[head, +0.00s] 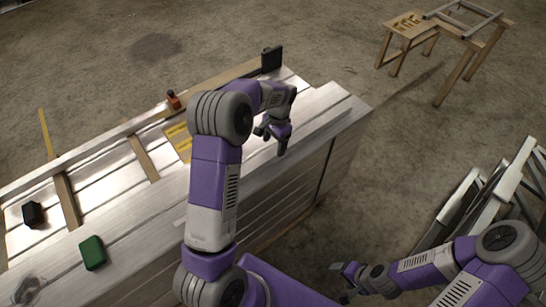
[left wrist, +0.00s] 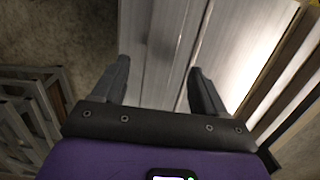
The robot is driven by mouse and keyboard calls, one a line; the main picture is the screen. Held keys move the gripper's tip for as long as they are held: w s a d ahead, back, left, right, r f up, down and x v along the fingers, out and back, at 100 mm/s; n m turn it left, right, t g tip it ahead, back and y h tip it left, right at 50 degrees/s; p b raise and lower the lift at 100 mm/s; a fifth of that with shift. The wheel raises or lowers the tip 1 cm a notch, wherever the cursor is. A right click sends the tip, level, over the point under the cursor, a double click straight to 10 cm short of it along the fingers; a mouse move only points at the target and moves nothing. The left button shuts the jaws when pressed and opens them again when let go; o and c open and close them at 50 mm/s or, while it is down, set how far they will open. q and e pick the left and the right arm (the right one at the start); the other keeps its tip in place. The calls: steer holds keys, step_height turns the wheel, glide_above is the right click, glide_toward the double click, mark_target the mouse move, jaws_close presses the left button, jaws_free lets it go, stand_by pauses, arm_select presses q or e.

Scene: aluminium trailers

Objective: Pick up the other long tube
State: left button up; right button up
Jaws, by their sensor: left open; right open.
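A long silver tube (head: 322,127) lies along the near side of the aluminium trailer top, running towards its far right end. My left gripper (head: 272,142) is open and points down over the trailer beside this tube. In the left wrist view the open fingers (left wrist: 158,68) straddle long silver metal strips (left wrist: 160,40), with nothing held. Whether the fingers touch the metal I cannot tell. My left arm hides part of the trailer top and of the tube. My right gripper (head: 348,282) is open and empty, low at the bottom, right of the trailer.
A green box (head: 92,252), a dark box (head: 33,213) and an orange-and-black object (head: 173,99) sit on the trailer (head: 110,180). A black upright piece (head: 271,59) stands at its far edge. Metal frames (head: 490,205) are at right. A wooden table (head: 470,45) stands behind on clear floor.

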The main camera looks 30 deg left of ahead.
mark_target(273, 152)
arm_select(q)
steer(key=f, duration=0.2)
steer(key=f+b, duration=0.1)
steer(key=f, duration=0.1)
steer(key=f+b, duration=0.1)
steer(key=f, duration=0.1)
steer(key=shift+s+a, duration=0.15)
steer(key=shift+s, duration=0.2)
jaws_close()
steer(key=shift+r, duration=0.15)
